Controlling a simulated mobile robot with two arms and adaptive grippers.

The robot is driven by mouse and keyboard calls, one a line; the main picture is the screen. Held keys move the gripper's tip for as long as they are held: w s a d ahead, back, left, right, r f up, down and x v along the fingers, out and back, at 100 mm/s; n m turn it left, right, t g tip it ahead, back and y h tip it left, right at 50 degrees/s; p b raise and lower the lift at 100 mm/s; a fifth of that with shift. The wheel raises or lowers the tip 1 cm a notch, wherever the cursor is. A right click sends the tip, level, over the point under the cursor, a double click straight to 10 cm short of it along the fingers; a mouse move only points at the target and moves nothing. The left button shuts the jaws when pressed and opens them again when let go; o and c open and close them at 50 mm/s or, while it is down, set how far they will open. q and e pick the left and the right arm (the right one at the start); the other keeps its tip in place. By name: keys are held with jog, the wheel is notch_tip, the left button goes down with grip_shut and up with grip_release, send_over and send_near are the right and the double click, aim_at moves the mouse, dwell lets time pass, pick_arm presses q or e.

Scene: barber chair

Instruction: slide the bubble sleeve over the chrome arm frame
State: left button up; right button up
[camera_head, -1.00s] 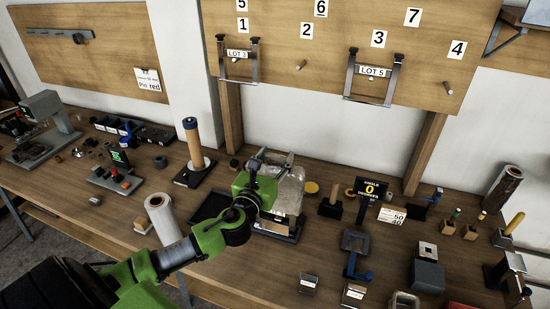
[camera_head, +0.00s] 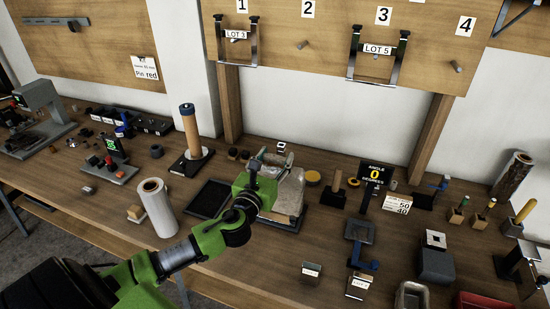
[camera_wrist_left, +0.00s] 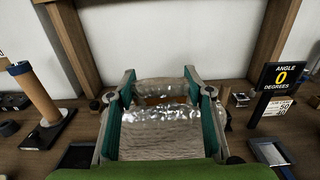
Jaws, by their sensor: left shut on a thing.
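The bubble sleeve (camera_head: 291,190) is a clear, crinkled wrap. My left gripper (camera_head: 275,160) is shut on it, and it also fills the space between the teal-padded fingers (camera_wrist_left: 160,90) in the left wrist view (camera_wrist_left: 160,135). In the head view the sleeve is at a dark tray (camera_head: 281,223) on the bench; I cannot tell if it touches. Two chrome arm frames hang on the pegboard: one tagged LOT 3 (camera_head: 222,50) under number 1, one tagged LOT 5 (camera_head: 354,65) under number 3. Both are apart from the sleeve. My right gripper is not in view.
An empty black tray (camera_head: 207,198) lies left of the sleeve. A white roll (camera_head: 157,207) and a brown roll on a post (camera_head: 190,132) stand farther left. An angle display (camera_head: 375,174) reading 0 degrees stands to the right, with several small blocks and fixtures beyond it.

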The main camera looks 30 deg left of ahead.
aim_at(275, 174)
pick_arm(q)
jog(key=shift+f+b, duration=1.85)
jog(key=shift+f, duration=0.9)
jog(key=o, duration=1)
jog(key=shift+s, duration=0.2)
jog(key=v, duration=1.1)
jog(key=shift+s, duration=0.3)
